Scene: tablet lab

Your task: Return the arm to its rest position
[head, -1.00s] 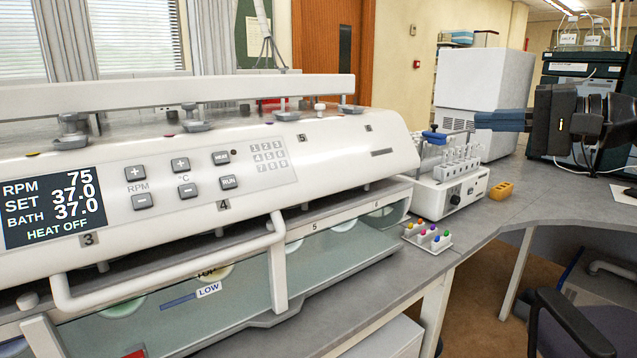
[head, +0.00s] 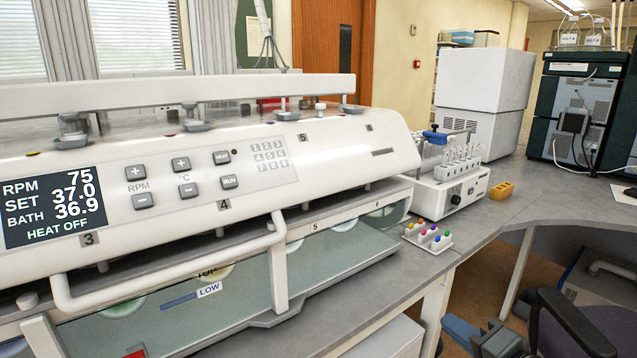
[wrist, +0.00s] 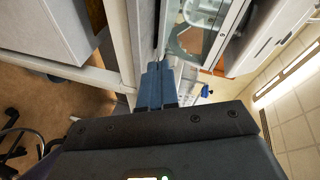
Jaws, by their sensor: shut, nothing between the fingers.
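My gripper (wrist: 157,72) shows in the wrist view with its blue fingers together and nothing between them. In the head view its blue fingers (head: 460,332) show low at the bottom edge, in front of the bench and beside the chair. Most of my arm is out of that view. The gripper holds nothing and appears clear of the bench.
A white shaker bath (head: 350,150) fills the left, its display reading 75 RPM and bath 36.9. A rack of coloured caps (head: 428,238) and an orange block (head: 501,190) are on the bench (head: 500,215). A dark chair (head: 570,325) stands lower right, close to my gripper.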

